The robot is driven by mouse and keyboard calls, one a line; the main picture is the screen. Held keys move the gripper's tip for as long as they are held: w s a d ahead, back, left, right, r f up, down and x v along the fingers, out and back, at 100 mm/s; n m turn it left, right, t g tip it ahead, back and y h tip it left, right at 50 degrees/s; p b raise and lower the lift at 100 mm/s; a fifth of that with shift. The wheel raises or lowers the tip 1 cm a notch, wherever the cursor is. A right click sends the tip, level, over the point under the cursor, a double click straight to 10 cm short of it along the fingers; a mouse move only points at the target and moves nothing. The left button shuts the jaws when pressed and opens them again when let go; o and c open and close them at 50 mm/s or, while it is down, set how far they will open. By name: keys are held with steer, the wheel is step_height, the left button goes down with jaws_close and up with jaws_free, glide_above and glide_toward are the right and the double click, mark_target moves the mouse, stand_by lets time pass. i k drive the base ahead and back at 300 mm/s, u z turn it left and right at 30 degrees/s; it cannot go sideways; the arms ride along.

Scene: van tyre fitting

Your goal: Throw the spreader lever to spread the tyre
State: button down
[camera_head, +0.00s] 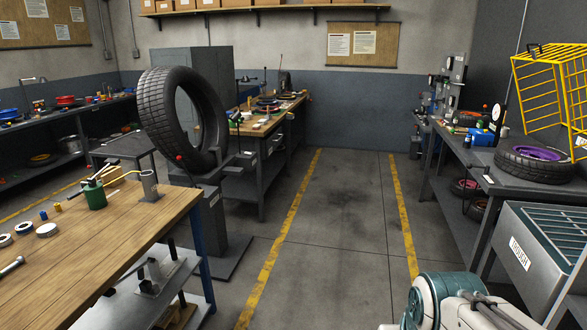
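A large black tyre (153,110) stands upright on a dark grey spreader stand (211,205), left of the middle of the view. A thin lever with a red knob (180,157) rises at the front left of the stand, in front of the lower tyre; I take it for the spreader lever. Its lower end is hard to make out. My teal and white arm (440,298) shows at the bottom right, well apart from the stand and lever. My gripper is not in view.
A wooden bench (130,235) with a green can (95,195) and small items stands at front left. A clear floor lane (340,220) runs between yellow lines. At right are a workbench (510,180), a yellow cage (548,85) and a grey bin (530,260).

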mark_target(179, 158)
steer(key=z, duration=0.05)
steer(key=i, duration=1.55)
steer(key=u, duration=0.7)
steer(key=i, duration=1.3)
steer(key=u, duration=1.6)
steer(key=i, duration=1.05)
steer(key=u, duration=0.2)
